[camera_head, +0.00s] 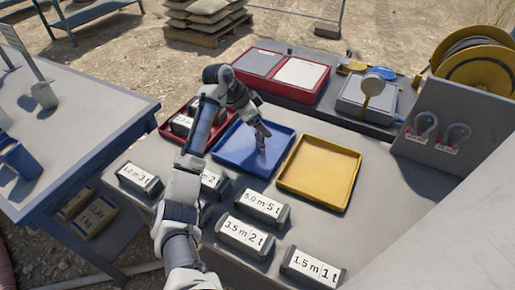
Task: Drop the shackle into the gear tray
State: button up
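Two grey loop-shaped pieces that look like shackles, a left one (424,124) and a right one (456,135), are at the grey upright panel on the right, each with a small label. Three shallow trays lie on the grey bench: a red tray (164,131), a blue tray (233,158) and a yellow tray (322,172). I cannot tell which is the gear tray. My gripper (261,144) points down over the blue tray, far left of the shackles. It is too small to tell whether its fingers are open or hold anything.
Several labelled blocks (264,207) stand along the bench's front, and some more are in the red tray. A red case (318,88) and a scale-like grey box (369,100) stand behind the trays. A yellow reel (478,66) is at back right. The yellow tray looks empty.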

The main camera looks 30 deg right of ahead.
jog(key=b+v, duration=0.3)
jog(key=v, duration=1.1)
jog(key=shift+s, duration=0.1)
